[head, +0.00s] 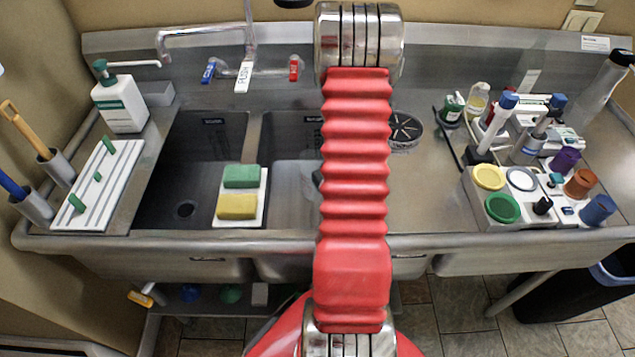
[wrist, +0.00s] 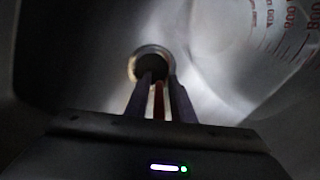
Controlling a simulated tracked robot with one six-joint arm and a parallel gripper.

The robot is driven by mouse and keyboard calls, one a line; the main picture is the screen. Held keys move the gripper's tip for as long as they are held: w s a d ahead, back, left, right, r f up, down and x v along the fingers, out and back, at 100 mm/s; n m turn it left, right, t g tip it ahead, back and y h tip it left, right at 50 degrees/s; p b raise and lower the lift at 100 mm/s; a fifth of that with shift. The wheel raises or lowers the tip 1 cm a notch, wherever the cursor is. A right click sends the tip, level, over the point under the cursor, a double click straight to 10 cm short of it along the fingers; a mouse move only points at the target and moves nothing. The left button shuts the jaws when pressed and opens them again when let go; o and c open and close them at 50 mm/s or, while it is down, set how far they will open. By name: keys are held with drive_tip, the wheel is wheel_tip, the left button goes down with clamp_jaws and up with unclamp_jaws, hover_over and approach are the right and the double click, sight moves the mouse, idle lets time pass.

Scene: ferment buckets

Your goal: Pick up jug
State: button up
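The jug (wrist: 282,28) shows in the wrist view as a pale, clear curved wall with red volume marks at the upper right. The rest of it is out of frame or in shadow. My gripper (wrist: 158,78) points at a round metal drain ring (wrist: 152,52), with the jug wall to its right. Its dark fingers have a narrow reddish strip between them, and I cannot tell what that strip is. I cannot tell whether the fingers touch the jug.
The steel sink has a left basin (head: 185,165) with a sponge holder (head: 265,208) on its divider. A soap bottle (head: 120,103) and drying rack (head: 95,190) stand left. A caddy (head: 525,212), markers and bottles crowd the right counter. A faucet (head: 250,40) rises behind.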

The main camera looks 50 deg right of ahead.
clamp_jaws()
drive_tip(key=shift+r, duration=0.1)
idle(0.4)
wheel_tip(320, 180, up, 28)
idle(0.6)
idle(0.5)
